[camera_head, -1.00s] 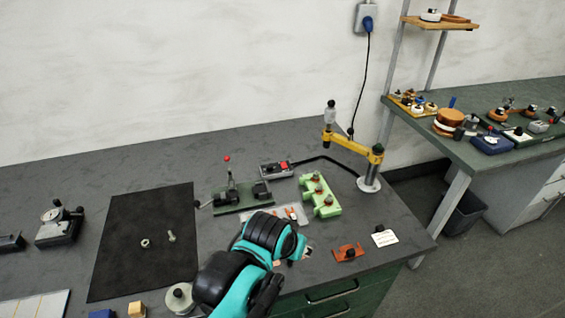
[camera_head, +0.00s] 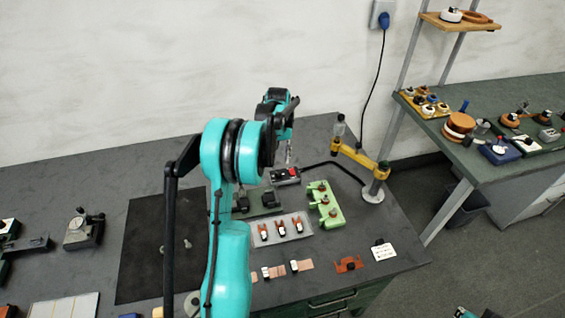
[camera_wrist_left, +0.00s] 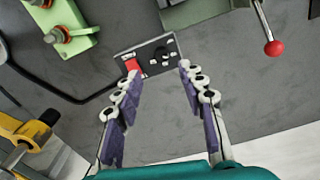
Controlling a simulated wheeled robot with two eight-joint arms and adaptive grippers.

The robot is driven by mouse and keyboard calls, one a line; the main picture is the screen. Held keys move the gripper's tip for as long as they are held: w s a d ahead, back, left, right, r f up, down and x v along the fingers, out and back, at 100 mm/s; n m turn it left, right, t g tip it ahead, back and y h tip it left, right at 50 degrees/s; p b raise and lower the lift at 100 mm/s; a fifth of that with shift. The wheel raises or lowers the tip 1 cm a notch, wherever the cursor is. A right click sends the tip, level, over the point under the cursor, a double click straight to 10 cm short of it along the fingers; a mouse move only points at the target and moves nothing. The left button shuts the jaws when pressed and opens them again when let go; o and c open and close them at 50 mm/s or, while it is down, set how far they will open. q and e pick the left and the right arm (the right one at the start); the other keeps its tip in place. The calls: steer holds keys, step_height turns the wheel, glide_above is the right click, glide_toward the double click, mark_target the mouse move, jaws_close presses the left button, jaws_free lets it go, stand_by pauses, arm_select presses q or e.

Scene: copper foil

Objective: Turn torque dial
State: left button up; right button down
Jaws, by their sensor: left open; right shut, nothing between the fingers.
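A small control box (camera_head: 286,176) with a red switch and a black dial sits at the back of the grey bench. In the left wrist view, the black dial (camera_wrist_left: 163,55) shows beside the red switch (camera_wrist_left: 132,66). My left gripper (camera_wrist_left: 158,80) is open and empty, its fingertips spread in front of the box. The dial shows between and beyond the tips, and I see no contact. In the head view, my left gripper (camera_head: 288,150) is above the box, its fingers partly hidden. Only a small part of my right gripper (camera_head: 465,312) shows at the bottom edge; it is shut.
A red-knobbed lever (camera_wrist_left: 272,47) stands close by.

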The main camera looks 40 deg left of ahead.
mark_target(279, 173)
arm_select(q)
steer(key=shift+a+f, duration=0.2)
steer(key=shift+f, duration=0.15)
step_height(279, 173, down, 7)
steer(key=shift+d+f+b, duration=0.1)
steer(key=shift+f+b, duration=0.05)
steer(key=shift+b, duration=0.8)
jaws_close()
